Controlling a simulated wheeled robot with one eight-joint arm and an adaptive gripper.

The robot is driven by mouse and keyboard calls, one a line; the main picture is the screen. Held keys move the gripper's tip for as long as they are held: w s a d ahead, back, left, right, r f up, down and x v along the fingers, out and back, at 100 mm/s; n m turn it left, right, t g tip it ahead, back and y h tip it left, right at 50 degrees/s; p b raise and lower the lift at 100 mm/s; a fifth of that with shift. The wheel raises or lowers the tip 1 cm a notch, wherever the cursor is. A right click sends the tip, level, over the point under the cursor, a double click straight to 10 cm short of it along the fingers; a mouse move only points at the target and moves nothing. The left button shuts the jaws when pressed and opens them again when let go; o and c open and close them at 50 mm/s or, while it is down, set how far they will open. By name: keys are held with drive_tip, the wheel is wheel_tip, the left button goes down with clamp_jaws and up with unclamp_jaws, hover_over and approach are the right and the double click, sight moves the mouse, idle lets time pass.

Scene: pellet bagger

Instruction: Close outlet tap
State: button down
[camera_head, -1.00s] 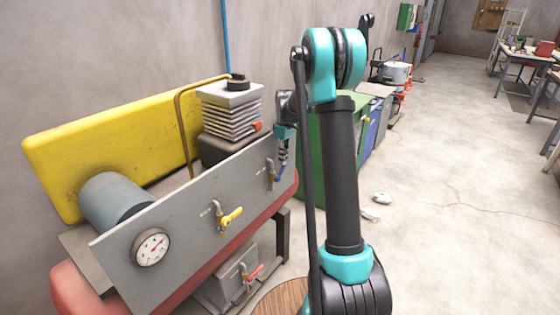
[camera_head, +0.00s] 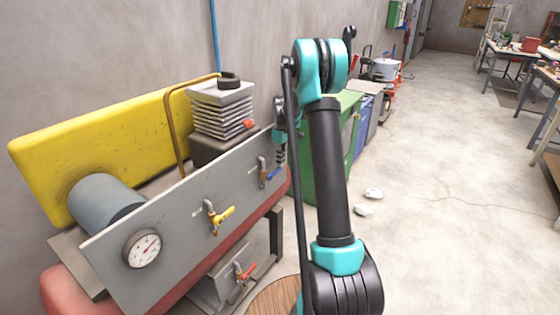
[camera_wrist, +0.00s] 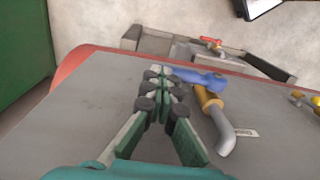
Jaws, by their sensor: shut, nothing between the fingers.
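A tap with a blue lever handle (camera_head: 273,173) sits at the right end of the grey panel (camera_head: 180,222). In the wrist view its blue handle (camera_wrist: 205,78) lies across the pipe axis, above a brass body (camera_wrist: 207,97) and a grey spout (camera_wrist: 225,138). A small tag (camera_wrist: 246,132) beside it is not readable. My gripper (camera_wrist: 164,88) is shut and empty, with its tips close to the handle's left end; contact cannot be told. In the head view my gripper (camera_head: 280,152) is beside this tap, partly hidden by my arm. Which tap is the outlet is not legible.
A yellow-handled tap (camera_head: 222,216) and a gauge (camera_head: 142,249) are on the same panel. A red-handled tap (camera_head: 244,271) sits lower down. A green cabinet (camera_head: 322,165) stands just right of the panel. The floor (camera_head: 450,190) to the right is mostly open.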

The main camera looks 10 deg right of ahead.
drive_tip(key=shift+d+f, duration=0.1)
drive_tip(key=shift+f, duration=0.15)
idle(0.4)
drive_tip(key=shift+s, duration=0.1)
